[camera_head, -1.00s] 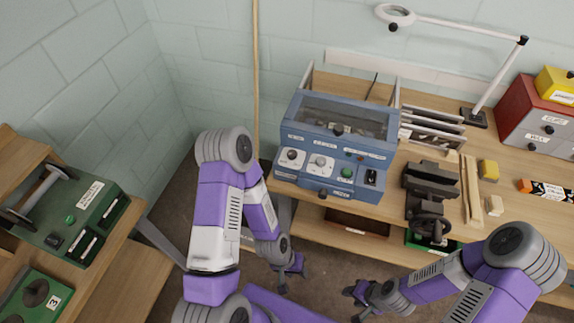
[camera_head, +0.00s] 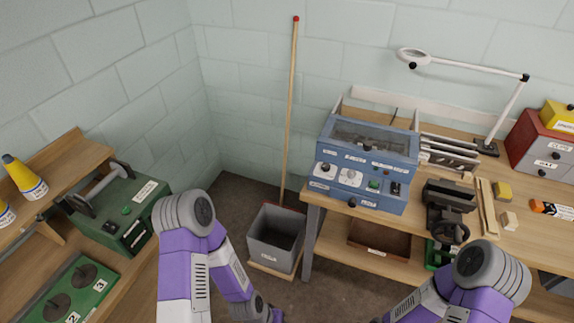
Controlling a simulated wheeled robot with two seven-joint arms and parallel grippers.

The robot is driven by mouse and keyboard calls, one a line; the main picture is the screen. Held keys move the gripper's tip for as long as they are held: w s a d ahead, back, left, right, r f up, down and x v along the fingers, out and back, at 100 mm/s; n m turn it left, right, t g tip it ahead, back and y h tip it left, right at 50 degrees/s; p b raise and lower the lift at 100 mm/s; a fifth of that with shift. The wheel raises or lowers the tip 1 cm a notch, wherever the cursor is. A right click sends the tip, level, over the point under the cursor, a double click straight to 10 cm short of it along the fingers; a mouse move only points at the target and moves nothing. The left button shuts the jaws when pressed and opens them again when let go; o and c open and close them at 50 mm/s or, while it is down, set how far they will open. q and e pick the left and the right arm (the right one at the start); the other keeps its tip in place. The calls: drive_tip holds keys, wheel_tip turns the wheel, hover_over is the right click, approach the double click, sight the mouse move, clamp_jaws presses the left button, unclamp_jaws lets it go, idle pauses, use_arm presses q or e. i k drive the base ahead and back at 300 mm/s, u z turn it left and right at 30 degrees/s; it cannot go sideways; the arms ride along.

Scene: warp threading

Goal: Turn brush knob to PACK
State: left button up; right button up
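The blue machine (camera_head: 366,160) stands on the wooden bench right of centre, with a clear-windowed top. Its sloped front panel carries two pale dials, a left knob (camera_head: 325,168) and a right knob (camera_head: 350,176), plus a green button (camera_head: 374,184) and a dark switch (camera_head: 395,188). The labels are too small to read, so I cannot tell which is the brush knob or where it points. My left gripper (camera_head: 270,314) is at the bottom edge, below and left of the machine, partly cut off. My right gripper (camera_head: 378,319) barely shows at the bottom edge. Neither touches the machine.
A grey bin (camera_head: 275,238) stands on the floor left of the bench, with a tall pole (camera_head: 290,110) behind it. A dark vise-like device (camera_head: 446,208) and wooden strips (camera_head: 488,208) lie right of the machine. A green device (camera_head: 118,212) sits on the left bench.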

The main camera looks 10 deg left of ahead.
sight(325, 167)
drive_tip(key=u, duration=0.75)
drive_tip(key=i, duration=0.5)
